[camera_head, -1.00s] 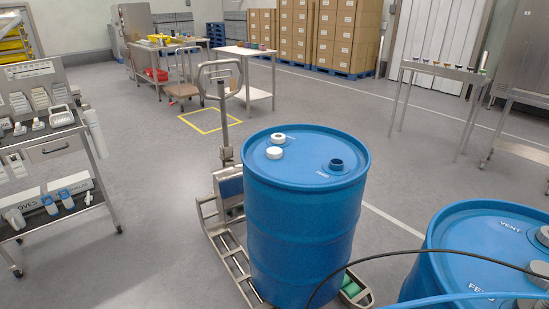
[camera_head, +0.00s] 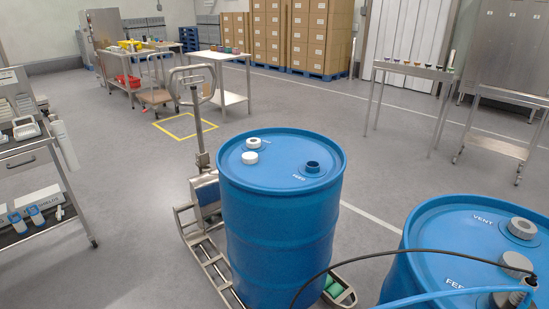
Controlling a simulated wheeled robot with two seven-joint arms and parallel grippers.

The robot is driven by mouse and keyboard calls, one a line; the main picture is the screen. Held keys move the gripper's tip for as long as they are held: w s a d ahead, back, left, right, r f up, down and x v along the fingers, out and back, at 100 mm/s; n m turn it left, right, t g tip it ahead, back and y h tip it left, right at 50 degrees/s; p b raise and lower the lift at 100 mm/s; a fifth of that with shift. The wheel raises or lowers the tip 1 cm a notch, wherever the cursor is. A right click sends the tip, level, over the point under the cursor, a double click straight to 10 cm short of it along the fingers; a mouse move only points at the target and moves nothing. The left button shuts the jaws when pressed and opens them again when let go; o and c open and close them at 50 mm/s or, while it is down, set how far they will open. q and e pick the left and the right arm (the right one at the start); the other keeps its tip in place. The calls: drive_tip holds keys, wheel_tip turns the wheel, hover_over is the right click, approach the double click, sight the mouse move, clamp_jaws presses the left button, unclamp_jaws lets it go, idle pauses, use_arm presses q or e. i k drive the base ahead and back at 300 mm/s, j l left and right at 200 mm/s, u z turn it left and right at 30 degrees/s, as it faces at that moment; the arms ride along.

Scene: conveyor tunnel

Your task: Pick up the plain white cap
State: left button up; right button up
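A plain white cap (camera_head: 250,157) sits on top of the blue drum (camera_head: 280,225) in the middle of the head view. Just behind it, a second white round piece (camera_head: 254,143) sits at the drum's vent port. An open dark port (camera_head: 312,168) stands at the right of the same lid. Neither of my grippers shows in this view.
A second blue drum (camera_head: 440,245) at lower right has grey fittings and hoses. The middle drum stands on a pallet jack (camera_head: 205,200). A steel cart (camera_head: 60,175) stands at left, and small tables stand behind. Open floor lies between them.

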sight(249, 158)
drive_tip(key=i+j+z, duration=0.15)
drive_tip(key=z, duration=0.25)
drive_tip(key=i+j+z, duration=0.15)
drive_tip(key=z, duration=0.2)
drive_tip(key=i+j+z, duration=0.1)
drive_tip(key=j+z, duration=0.5)
drive_tip(key=z, duration=0.2)
drive_tip(key=i, duration=0.05)
